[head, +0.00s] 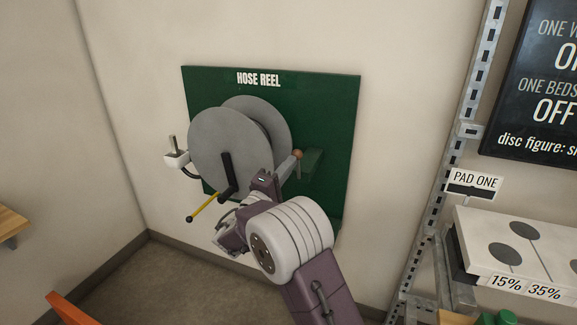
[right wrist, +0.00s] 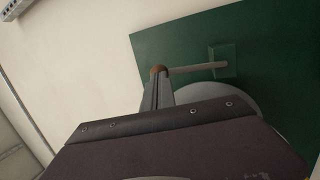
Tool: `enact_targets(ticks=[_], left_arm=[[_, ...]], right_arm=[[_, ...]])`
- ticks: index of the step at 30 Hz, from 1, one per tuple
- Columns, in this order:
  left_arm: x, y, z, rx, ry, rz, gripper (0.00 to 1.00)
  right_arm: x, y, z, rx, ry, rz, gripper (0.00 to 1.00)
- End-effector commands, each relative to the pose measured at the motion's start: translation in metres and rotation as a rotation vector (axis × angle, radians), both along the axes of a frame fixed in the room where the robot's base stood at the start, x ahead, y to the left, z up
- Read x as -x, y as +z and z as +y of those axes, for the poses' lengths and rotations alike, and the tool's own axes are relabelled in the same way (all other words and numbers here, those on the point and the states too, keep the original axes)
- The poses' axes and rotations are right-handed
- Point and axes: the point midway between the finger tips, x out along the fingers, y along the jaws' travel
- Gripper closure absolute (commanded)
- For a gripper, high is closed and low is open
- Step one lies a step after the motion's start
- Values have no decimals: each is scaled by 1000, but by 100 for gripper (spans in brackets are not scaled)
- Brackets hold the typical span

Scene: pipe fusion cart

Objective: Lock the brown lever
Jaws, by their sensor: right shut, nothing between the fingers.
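The brown lever is a thin grey rod with a round brown knob (head: 298,153), at the right of the hose reel on the green board. In the right wrist view the knob (right wrist: 158,70) shows just beyond my fingertips, and its rod runs right to a green bracket (right wrist: 222,62). My right gripper (head: 293,159) is shut with nothing between its fingers; its tips are at the knob, and I cannot tell if they touch it. The right wrist view also shows the shut fingers (right wrist: 157,92). My left gripper is not in view.
The grey hose reel (head: 225,140) with a black crank (head: 227,175) stands close left of my right gripper. A yellow lever (head: 203,207) with a black tip sticks out below it. A metal rack (head: 465,130) and a white-topped box (head: 520,245) stand at right.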

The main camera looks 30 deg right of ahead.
Motion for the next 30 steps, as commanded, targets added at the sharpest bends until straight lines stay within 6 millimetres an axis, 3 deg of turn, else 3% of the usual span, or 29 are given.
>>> enact_targets(ticks=[8,14,23,30], left_arm=[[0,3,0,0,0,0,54],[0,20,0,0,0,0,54],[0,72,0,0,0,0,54],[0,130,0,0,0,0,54]], right_arm=[[-1,2,0,-8,0,6,100],[-5,14,-6,-63,0,49,100],[-23,39,-27,-247,-1,205,100],[-41,52,-49,-415,-1,350,100]])
